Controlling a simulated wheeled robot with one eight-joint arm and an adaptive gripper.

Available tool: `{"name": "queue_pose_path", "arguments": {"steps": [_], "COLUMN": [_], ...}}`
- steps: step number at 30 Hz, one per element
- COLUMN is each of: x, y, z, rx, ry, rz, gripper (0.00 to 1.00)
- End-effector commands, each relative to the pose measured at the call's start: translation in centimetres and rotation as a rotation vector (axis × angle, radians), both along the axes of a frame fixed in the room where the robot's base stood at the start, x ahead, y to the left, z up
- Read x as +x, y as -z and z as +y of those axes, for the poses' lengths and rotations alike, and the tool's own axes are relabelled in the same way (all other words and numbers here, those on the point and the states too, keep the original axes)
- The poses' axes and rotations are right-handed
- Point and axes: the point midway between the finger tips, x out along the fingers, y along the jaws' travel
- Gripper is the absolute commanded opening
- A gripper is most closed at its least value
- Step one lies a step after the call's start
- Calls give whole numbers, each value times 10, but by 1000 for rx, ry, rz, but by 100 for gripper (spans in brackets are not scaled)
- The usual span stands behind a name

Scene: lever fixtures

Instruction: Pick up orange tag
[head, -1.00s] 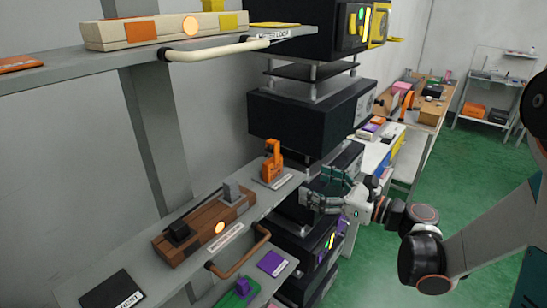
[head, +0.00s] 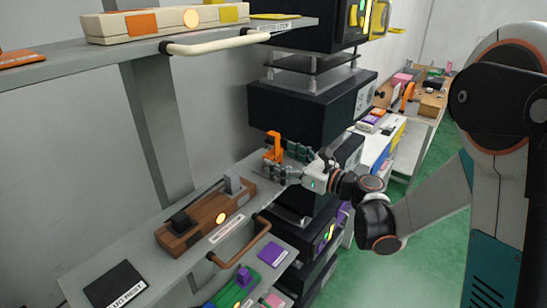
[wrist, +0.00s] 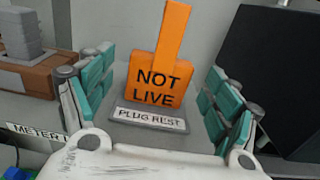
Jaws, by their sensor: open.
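The orange tag (wrist: 160,80) reads "NOT LIVE" and stands upright behind a "PLUG REST" label (wrist: 148,121) in the wrist view. In the head view the orange tag (head: 273,146) stands at the far right end of the middle shelf. My gripper (head: 287,162) is just in front of it, pointing left. In the wrist view my gripper (wrist: 160,95) is open, with teal finger pads on both sides of the tag. Gaps show between the pads and the tag, so it is not held.
A wooden block (head: 207,216) with a lit button and grey lever stands on the shelf, left of the gripper. A brown rail (head: 242,245) runs along the shelf's front. Black boxes (head: 315,108) rise close behind and right. A cream fixture (head: 165,22) sits on the upper shelf.

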Motion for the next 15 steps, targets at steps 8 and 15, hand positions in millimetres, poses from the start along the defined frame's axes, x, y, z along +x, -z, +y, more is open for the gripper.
{"name": "queue_pose_path", "arguments": {"steps": [8,15], "x": [16,16], "y": [-1,-1], "z": [21,21], "rx": [0,0], "ry": [0,0], "rz": [0,0], "gripper": [82,59]}}
